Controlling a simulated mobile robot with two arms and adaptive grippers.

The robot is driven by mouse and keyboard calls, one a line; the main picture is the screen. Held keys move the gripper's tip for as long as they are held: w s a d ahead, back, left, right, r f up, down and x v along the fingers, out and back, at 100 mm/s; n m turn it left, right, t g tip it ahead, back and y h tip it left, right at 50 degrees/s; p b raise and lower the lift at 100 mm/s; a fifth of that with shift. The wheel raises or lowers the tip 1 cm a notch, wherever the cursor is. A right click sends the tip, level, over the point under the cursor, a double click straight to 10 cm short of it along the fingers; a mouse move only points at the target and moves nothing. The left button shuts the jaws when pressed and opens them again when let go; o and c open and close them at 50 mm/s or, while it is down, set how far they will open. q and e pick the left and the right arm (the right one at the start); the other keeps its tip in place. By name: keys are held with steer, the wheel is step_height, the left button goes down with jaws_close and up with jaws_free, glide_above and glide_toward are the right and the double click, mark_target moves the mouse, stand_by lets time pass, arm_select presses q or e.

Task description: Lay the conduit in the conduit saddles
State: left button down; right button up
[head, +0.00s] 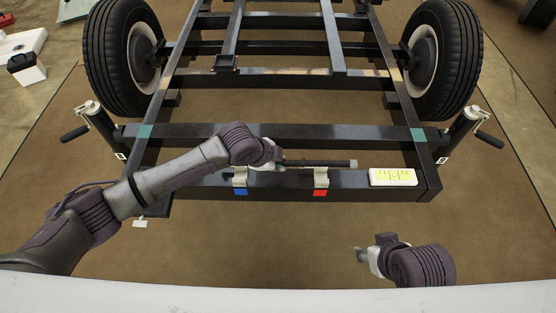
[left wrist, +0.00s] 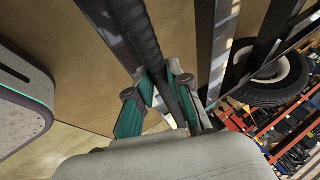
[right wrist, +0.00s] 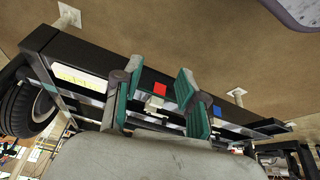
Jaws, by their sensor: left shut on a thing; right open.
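The conduit (head: 318,162) is a dark, thin rod with a light tip at its right end. My left gripper (head: 272,160) is shut on it near its left part and holds it roughly level along the frame's front beam. In the left wrist view the ribbed conduit (left wrist: 140,35) runs between the teal fingers. Two pale saddles sit on the front beam: one above a blue tag (head: 241,192), one above a red tag (head: 320,193). The conduit appears just behind or above them; seating cannot be told. My right gripper (right wrist: 158,72) is open and empty, in front of the beam.
A white box with a yellow face (head: 393,177) sits on the front beam's right end. Jacks with cranks (head: 462,128) stand at both sides, with tyres (head: 440,55) behind. The brown floor mat before the beam is clear.

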arm_select(q)
steer(key=shift+p, duration=0.3)
arm_select(e)
steer(key=shift+s+d+g, duration=0.25)
steer(key=shift+s+g, duration=0.25)
steer(key=shift+s, duration=0.55)
steer(key=shift+f, duration=0.1)
steer(key=shift+d+r, duration=0.1)
steer(key=shift+r, duration=0.15)
arm_select(q)
steer(key=shift+p, duration=0.4)
arm_select(e)
steer(key=shift+r, duration=0.2)
arm_select(q)
steer(key=shift+f, duration=0.1)
steer(key=shift+f+b, duration=0.5)
steer(key=shift+f, duration=0.5)
arm_select(e)
steer(key=shift+f, duration=0.5)
arm_select(q)
steer(key=shift+f, duration=0.1)
arm_select(e)
steer(key=shift+w, duration=0.1)
